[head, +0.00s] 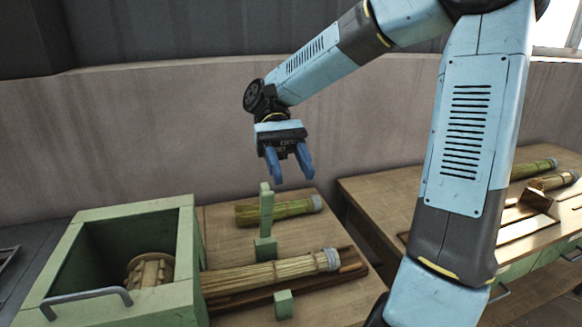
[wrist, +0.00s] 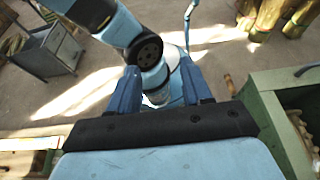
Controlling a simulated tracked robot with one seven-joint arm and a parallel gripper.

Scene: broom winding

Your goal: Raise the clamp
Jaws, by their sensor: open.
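The clamp looks to be the green upright bar (head: 265,212) with a green block (head: 265,248) at its foot, standing on the wooden bench behind a straw bundle (head: 270,274). A second green block (head: 284,305) sits in front of the bundle. Whether these green parts are joined is hidden. My gripper (head: 291,180) is open and empty, its blue fingers pointing down just above and to the right of the bar's top. It is apart from the bar. In the wrist view my gripper (wrist: 158,75) has nothing between its fingers, and the clamp is not visible.
A green box (head: 187,255) with a grey handle (head: 88,303) and a wooden wheel (head: 150,271) inside stands left. A greenish bundle (head: 280,209) lies behind the bar. More bundles (head: 534,168) lie on the right bench. A wall (head: 150,130) runs behind.

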